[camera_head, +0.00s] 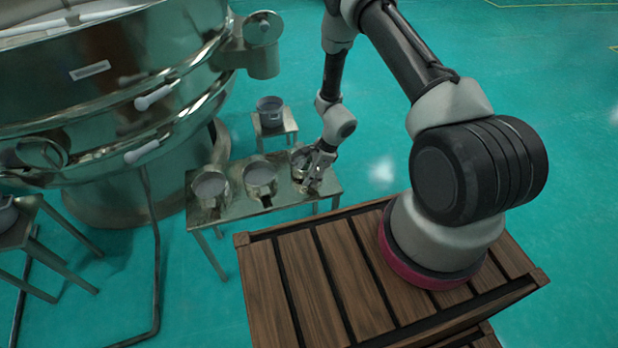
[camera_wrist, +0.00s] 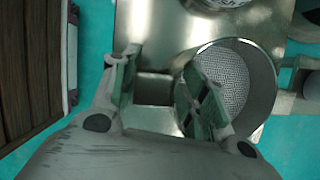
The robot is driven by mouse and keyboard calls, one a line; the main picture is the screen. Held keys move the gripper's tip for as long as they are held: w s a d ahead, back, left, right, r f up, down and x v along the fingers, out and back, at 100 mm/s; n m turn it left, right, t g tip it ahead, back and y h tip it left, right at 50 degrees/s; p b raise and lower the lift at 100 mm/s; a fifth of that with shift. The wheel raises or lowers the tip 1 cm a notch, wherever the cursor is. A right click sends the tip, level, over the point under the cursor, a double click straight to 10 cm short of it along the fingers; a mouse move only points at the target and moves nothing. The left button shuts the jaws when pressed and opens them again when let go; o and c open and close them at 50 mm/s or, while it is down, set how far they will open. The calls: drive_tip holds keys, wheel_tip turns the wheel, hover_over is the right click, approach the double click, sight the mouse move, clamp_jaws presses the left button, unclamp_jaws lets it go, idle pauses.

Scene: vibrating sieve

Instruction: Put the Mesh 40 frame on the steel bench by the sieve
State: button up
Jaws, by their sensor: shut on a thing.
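A round steel frame with a fine mesh floor (camera_wrist: 232,75) is at my gripper (camera_wrist: 155,75) in the wrist view. One finger overlaps the frame's near side, and a dark square part (camera_wrist: 153,88) shows between the fingers. I cannot read any mesh label on it. In the head view my gripper (camera_head: 314,178) is shut on this frame (camera_head: 301,158) at the right end of the steel bench (camera_head: 232,214). I cannot tell whether the frame touches the bench top. The large steel sieve (camera_head: 110,110) stands to the left of the bench.
Two similar round frames, one in the middle (camera_head: 259,173) and one at the left (camera_head: 210,186), stand on the bench. A small stool (camera_head: 274,130) holding a pot is behind it. Another stand (camera_head: 22,235) is at the left. Green floor is open at the right.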

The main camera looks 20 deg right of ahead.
drive_tip(key=shift+f, duration=0.75)
drive_tip(key=shift+f, duration=0.1)
drive_tip(key=o, duration=1.1)
